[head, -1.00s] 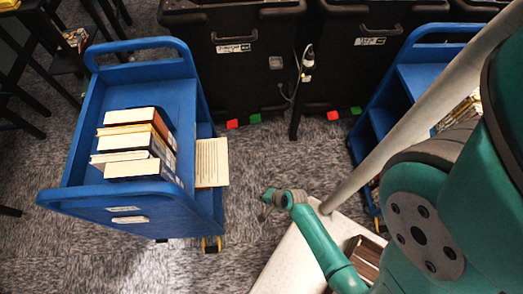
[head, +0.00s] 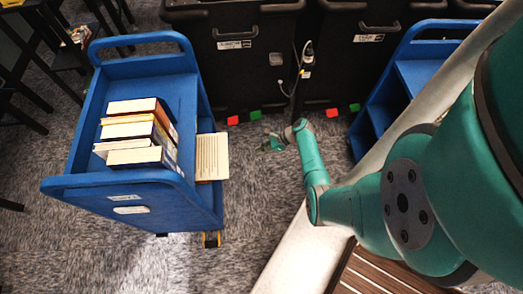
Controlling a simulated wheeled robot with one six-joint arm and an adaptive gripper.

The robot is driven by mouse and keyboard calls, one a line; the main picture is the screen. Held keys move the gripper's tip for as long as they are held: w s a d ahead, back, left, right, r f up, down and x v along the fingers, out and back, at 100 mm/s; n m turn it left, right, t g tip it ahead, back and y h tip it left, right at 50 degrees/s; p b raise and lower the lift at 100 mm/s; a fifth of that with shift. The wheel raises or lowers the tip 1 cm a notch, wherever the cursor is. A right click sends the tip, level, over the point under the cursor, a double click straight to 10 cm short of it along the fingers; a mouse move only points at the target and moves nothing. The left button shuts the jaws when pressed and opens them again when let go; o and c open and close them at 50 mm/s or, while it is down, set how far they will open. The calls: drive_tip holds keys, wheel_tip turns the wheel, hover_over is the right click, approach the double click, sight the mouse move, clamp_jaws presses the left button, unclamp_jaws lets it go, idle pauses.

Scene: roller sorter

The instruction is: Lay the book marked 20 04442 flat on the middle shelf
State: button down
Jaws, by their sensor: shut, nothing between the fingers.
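A blue book cart (head: 128,180) stands at the left. A book with a pale cover (head: 211,158) lies flat on a shelf below the cart's top and sticks out past its right side; its inner part is hidden under the top. I cannot read a number on it or tell which shelf level it is. My gripper (head: 266,147) is small in view, right of this book and apart from it. It is shut and holds nothing.
Several books (head: 138,133) stand in a row on the cart's top. Black bins (head: 240,60) line the back, and another blue cart (head: 400,85) stands at the right. Carpet (head: 255,195) is clear between the left cart and my arm.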

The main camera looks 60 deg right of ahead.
drive_tip(key=w+a, duration=0.6)
drive_tip(key=w, duration=0.2)
drive_tip(key=shift+a, duration=0.2)
